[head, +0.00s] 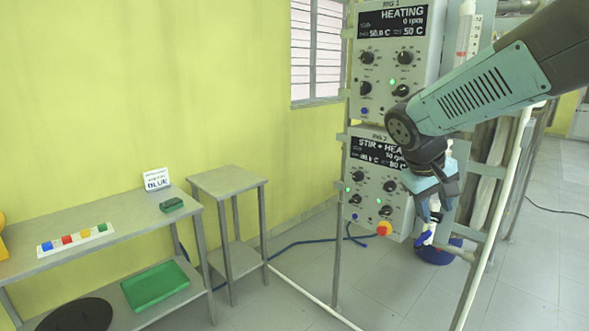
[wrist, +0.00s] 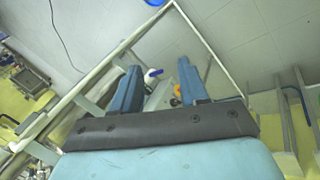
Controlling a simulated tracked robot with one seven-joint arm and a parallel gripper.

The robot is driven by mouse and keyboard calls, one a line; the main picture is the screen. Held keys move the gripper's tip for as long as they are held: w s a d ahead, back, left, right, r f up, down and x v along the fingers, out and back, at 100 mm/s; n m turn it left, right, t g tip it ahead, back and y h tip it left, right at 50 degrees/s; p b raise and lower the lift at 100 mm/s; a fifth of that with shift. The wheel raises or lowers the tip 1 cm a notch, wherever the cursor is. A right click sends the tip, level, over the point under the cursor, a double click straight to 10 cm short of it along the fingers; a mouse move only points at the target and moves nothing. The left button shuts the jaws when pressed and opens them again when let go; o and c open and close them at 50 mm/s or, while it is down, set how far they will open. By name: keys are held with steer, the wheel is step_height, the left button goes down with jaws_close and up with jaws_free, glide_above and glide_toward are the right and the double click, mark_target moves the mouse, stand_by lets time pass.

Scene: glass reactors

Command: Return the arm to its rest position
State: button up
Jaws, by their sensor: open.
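My arm reaches in from the upper right in the head view, in front of the two control panels. My gripper (head: 430,207) points down at the lower right side of the lower panel (head: 373,180). In the wrist view my gripper (wrist: 160,84) shows two blue fingers spread apart with nothing held between them. A small white and blue part (wrist: 153,73) shows beyond the gap between the fingers. The lower panel reads "STIR + HEAT", and the upper panel (head: 392,60) reads "HEATING".
An orange-red knob (head: 384,228) is at the lower panel's bottom edge, close to my gripper. White frame pipes (head: 497,210) stand just right of it. A table (head: 100,238) with coloured blocks and a small stand (head: 228,181) are at left. The floor at right is mostly clear.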

steer(key=s+a+r+m+t+y, duration=0.2)
steer(key=s+a+t+y, duration=0.1)
steer(key=s, duration=0.9)
steer(key=shift+a+r+y, duration=0.3)
steer(key=shift+a+y, duration=0.6)
steer(key=shift+a, duration=0.3)
